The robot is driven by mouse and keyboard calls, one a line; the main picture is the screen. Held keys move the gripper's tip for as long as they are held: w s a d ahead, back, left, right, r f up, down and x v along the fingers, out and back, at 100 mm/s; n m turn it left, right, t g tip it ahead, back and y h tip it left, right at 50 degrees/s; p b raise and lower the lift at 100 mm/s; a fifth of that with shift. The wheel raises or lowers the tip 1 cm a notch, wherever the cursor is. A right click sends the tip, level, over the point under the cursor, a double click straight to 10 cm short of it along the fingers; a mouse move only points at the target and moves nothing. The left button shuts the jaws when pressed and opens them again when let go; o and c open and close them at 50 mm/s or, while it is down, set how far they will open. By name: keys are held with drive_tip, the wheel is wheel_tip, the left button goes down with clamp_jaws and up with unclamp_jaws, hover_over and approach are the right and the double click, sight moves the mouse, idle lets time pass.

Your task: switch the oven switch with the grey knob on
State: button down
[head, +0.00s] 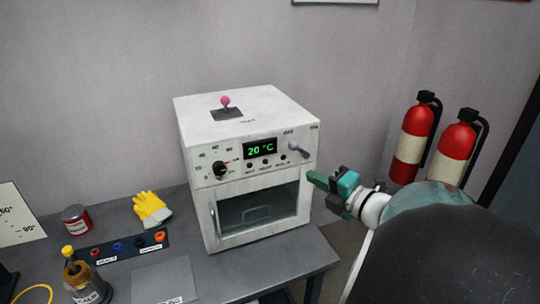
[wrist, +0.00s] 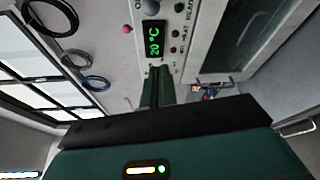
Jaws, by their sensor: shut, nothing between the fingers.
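The white oven (head: 195,165) stands on the grey bench. Its switch with the grey knob (head: 298,150) is on the right of the front panel, just below the word OFF, and slants down to the right. The knob also shows as a grey ball (wrist: 150,7) at the top edge of the wrist view. My gripper (head: 314,177) is shut and empty, with its green fingers just right of the oven front and lower than the switch in the head view. The fingers (wrist: 157,86) point toward the panel in the wrist view. I see no contact with the switch.
A pink-knobbed lever (head: 225,101) stands on the oven top. The green display (head: 260,149) reads 20 °C beside a black dial (head: 220,169). Yellow gloves (head: 151,209) and a socket strip (head: 124,248) lie left. Fire extinguishers (head: 416,140) hang at right.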

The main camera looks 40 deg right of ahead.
sight(298, 149)
drive_tip(key=w+d, duration=0.3)
drive_tip(key=w, duration=0.8)
